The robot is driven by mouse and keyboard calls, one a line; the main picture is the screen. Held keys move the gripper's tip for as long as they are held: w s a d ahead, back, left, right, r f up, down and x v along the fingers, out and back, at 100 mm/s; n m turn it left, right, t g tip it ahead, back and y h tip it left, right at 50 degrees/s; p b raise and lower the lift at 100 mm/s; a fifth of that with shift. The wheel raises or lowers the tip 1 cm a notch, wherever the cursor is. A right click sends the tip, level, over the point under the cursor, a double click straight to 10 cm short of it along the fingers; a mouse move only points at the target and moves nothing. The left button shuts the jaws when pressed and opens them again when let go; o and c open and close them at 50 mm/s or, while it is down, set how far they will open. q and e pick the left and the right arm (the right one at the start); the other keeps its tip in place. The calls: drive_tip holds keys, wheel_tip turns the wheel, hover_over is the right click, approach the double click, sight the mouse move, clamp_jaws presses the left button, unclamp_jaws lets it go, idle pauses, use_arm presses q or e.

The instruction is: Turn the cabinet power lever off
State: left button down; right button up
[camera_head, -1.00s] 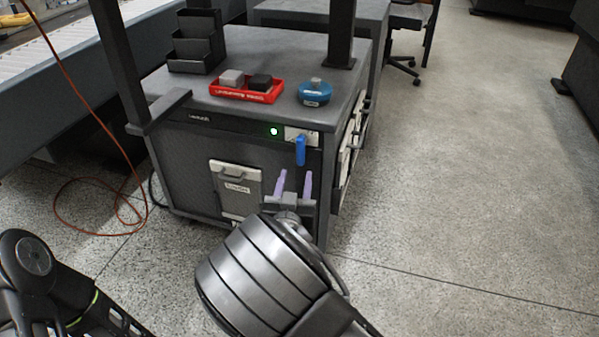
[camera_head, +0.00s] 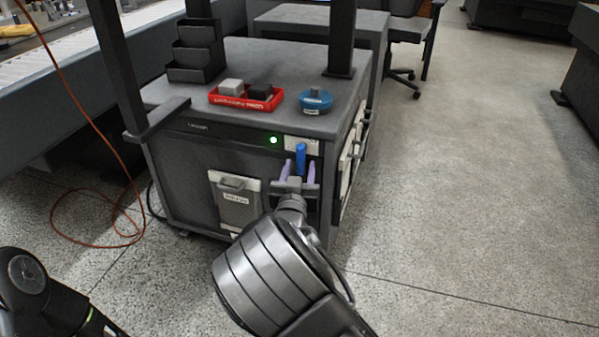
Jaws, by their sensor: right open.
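The blue power lever (camera_head: 301,158) hangs down on the upper right of the dark cabinet's front (camera_head: 180,166). A lit green lamp (camera_head: 273,141) is to its left. My right gripper (camera_head: 299,168) is open, with its two purple fingers pointing up toward the lever. In the picture the lever lies between the two fingertips; I cannot tell whether they touch it. The lever's lower end is close to the gripper's palm. My left arm shows at the lower left, but its gripper is not in view.
On the cabinet top are a red tray (camera_head: 227,102) with two blocks, a blue round object (camera_head: 315,101) and a dark stepped holder (camera_head: 196,73). Dark posts rise from the cabinet. An orange cable (camera_head: 75,243) lies on the left floor.

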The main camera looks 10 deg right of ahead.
drive_tip(key=shift+c, duration=0.2)
clamp_jaws()
idle(0.3)
idle(0.9)
